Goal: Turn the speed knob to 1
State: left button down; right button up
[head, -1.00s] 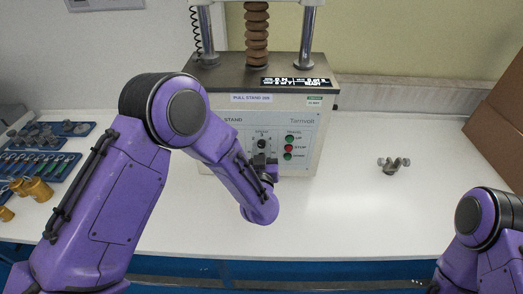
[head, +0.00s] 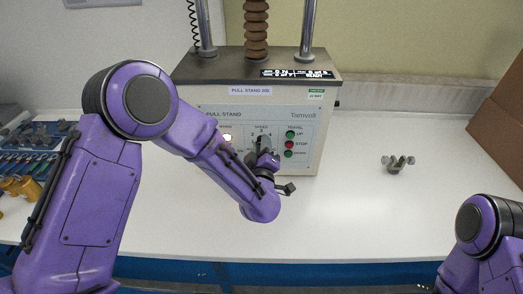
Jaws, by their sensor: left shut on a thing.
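The speed knob (head: 263,142) is a dark dial on the front panel of the pull stand (head: 215,118), under the word SPEED, with numbers around it. My left gripper (head: 265,154) is at the knob, with its jaws shut on it. The gripper and wrist hide the lower part of the dial, and I cannot read the knob's setting. My right arm (head: 480,225) shows at the lower right; its gripper is out of the picture.
Green UP (head: 290,134), red STOP (head: 289,144) and green DOWN (head: 288,154) buttons sit just right of the knob. A small metal fixture (head: 397,164) stands on the white bench (head: 350,215). A blue tool tray (head: 30,150) is at left, a cardboard box (head: 498,125) at right.

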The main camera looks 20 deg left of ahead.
pick_arm(q)
jog(key=shift+f+n+b, duration=0.1)
jog(key=shift+n+b, duration=0.55)
jog(key=shift+n, duration=0.95)
jog(key=c, duration=0.9)
grip_release()
jog(key=b+v, duration=0.2)
jog(key=v, duration=0.8)
jog(key=shift+s, duration=0.35)
